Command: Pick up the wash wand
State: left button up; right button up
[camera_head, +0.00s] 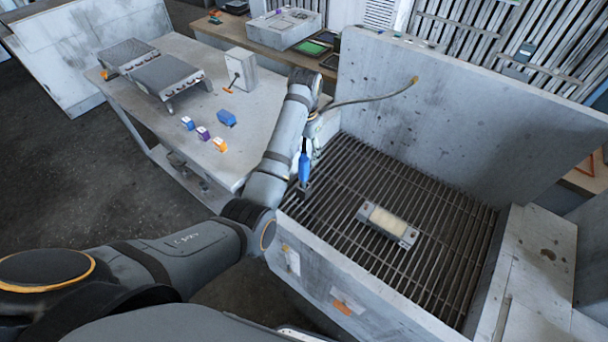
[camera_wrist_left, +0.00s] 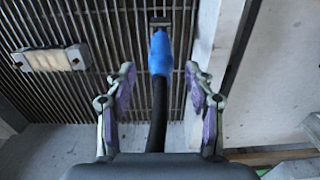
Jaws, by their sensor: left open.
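The wash wand (camera_head: 304,168) has a blue body and a dark nozzle end, at the left side of the grated basin in the head view. In the left wrist view the wand (camera_wrist_left: 161,54) lies just beyond the fingertips, with its black hose running back between the fingers. My left gripper (camera_head: 314,127) is open around the hose line, close to the wand; its fingers (camera_wrist_left: 162,80) stand apart on both sides, with no clear contact. The gripper is partly hidden by my arm in the head view. My right gripper is not in view.
A hose (camera_head: 375,97) runs from the basin's back wall. A pale rectangular part (camera_head: 388,224) lies on the grate (camera_head: 345,165). Left of the basin, a table (camera_head: 185,55) holds grey units, a small box and several small coloured items. The basin's front wall (camera_head: 330,285) is raised.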

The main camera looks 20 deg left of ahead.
aim_at(304, 161)
pick_arm(q)
notch_tip(304, 161, down, 4)
jog(key=shift+s+a+r+p, duration=0.1)
jog(key=shift+p, duration=0.65)
jog(key=shift+f, duration=0.35)
jog(key=shift+r, duration=0.1)
grip_shut()
